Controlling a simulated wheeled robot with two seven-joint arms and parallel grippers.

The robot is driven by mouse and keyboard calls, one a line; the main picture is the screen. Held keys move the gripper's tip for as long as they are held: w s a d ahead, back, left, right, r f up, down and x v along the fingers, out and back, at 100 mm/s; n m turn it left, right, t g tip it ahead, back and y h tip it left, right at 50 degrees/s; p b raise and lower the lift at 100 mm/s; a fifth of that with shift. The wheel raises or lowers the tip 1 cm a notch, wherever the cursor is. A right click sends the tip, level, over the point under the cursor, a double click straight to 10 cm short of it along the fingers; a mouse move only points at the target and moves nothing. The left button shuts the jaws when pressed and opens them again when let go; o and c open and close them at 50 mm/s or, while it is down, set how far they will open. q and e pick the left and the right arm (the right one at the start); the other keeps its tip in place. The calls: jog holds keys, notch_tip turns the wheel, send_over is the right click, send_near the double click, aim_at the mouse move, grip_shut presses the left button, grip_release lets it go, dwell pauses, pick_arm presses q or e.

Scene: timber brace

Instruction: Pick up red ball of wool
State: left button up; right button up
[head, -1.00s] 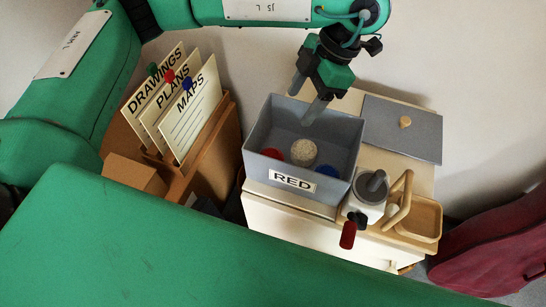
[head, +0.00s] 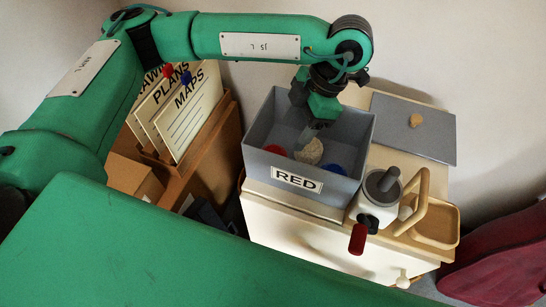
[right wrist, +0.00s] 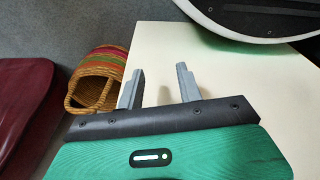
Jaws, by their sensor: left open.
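The red ball of wool (head: 275,150) lies in the left front part of a grey open box (head: 256,165) with a label reading RED; only its top shows over the front wall. A cream ball (head: 310,152) and a blue ball (head: 333,169) lie to its right in the same box. My left gripper (head: 309,133) is open and points down inside the box, just above the cream ball and to the right of the red one. Its fingers partly overlap in the view. In the right wrist view my right gripper (right wrist: 160,88) is open with nothing between its fingers.
The box stands on a pale cabinet (head: 300,232). A crank grinder (head: 377,195) and a wooden tray (head: 437,223) are right of it, a grey board (head: 435,132) behind. A file holder (head: 207,135) stands left. The right wrist view shows a striped basket (right wrist: 95,78).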

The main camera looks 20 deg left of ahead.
aim_at(277, 151)
pick_arm(q)
jog(key=x, duration=0.4)
jog(key=shift+f, duration=0.15)
jog(key=shift+p+x, duration=0.5)
jog(key=shift+x, duration=1.95)
jog(key=shift+a, duration=0.15)
jog(key=c, duration=0.6)
jog(key=shift+c, duration=0.2)
pick_arm(e)
jog(key=f, duration=0.1)
jog(key=s+f, duration=0.1)
jog(key=shift+s+d+f, duration=0.25)
jog(key=shift+d+f, duration=0.1)
jog(key=shift+f, duration=0.05)
pick_arm(q)
jog(key=shift+r, duration=0.25)
